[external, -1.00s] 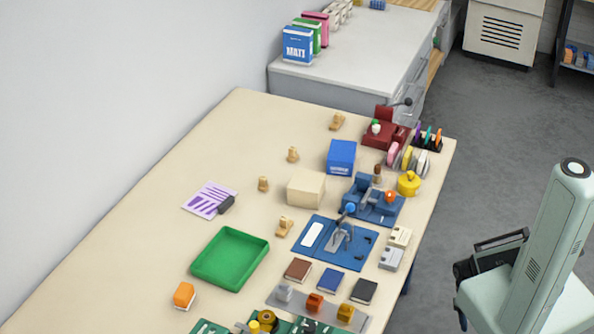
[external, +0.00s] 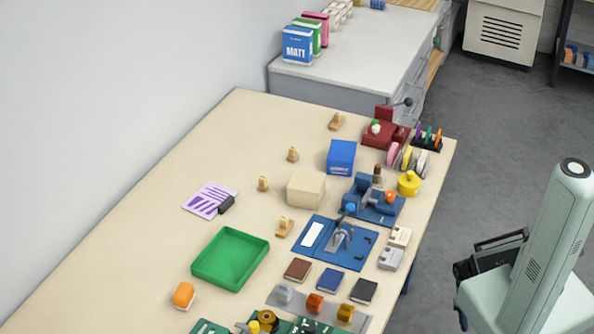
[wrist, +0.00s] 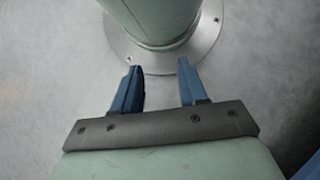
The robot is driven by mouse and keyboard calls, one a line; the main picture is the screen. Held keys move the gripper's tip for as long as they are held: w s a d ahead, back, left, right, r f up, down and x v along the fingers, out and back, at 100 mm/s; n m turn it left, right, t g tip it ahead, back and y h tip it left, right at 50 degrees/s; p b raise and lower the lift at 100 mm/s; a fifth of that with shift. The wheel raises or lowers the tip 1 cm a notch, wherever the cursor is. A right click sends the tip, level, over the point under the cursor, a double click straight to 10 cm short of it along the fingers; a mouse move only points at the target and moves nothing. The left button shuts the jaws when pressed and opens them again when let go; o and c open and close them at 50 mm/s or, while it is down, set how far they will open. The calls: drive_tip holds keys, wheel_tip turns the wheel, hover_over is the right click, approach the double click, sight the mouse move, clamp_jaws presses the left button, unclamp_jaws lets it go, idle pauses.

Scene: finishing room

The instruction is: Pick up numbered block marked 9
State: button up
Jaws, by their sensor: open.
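No numeral 9 is readable in any view, so I cannot tell which thing is the numbered block marked 9. Small wooden pieces stand along the table in the external view: one at the back (external: 337,121), two mid-table (external: 293,154) (external: 263,184) and one (external: 284,227) near the blue mat. Their markings are too small to read. My gripper (wrist: 159,66) shows in the wrist view with its two blue fingers apart and nothing between them. It points at my own base, away from the table things. It is outside the external view.
The beige table (external: 165,180) carries a green tray (external: 230,259), a blue mat (external: 306,250), a beige block (external: 306,188), a blue box (external: 341,158), a blue vise-like tool (external: 378,205) and a purple-striped sheet (external: 207,200). The table's left side is mostly clear.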

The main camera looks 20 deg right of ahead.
idle(0.3)
drive_tip(key=o, duration=0.4)
drive_tip(key=shift+c, duration=0.2)
